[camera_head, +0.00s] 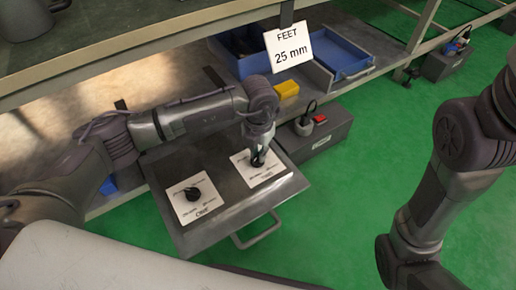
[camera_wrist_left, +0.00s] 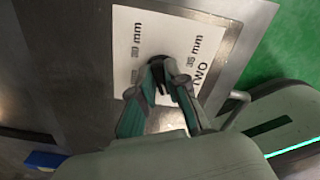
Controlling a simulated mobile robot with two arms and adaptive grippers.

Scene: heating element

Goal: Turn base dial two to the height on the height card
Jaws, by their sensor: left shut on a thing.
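The height card (camera_head: 290,47) hangs from the shelf edge and reads "FEET 25 mm". Base dial two (camera_head: 257,159) is a black knob on a white label plate (camera_head: 270,175) on the grey metal base. It also shows in the left wrist view (camera_wrist_left: 157,62), on the plate marked "TWO", partly hidden by the fingers. My left gripper (camera_head: 258,153) points down over the dial and is shut on it; in the left wrist view its fingertips (camera_wrist_left: 168,78) are at the knob. The dial's pointer direction cannot be made out. My right gripper is out of view.
A second black dial (camera_head: 192,193) on its own plate, marked "ONE", is to the left. A handle (camera_head: 257,232) sticks out at the base's front. A grey box with a red button (camera_head: 320,118), blue bins (camera_head: 343,57) and a yellow block (camera_head: 286,89) are behind.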

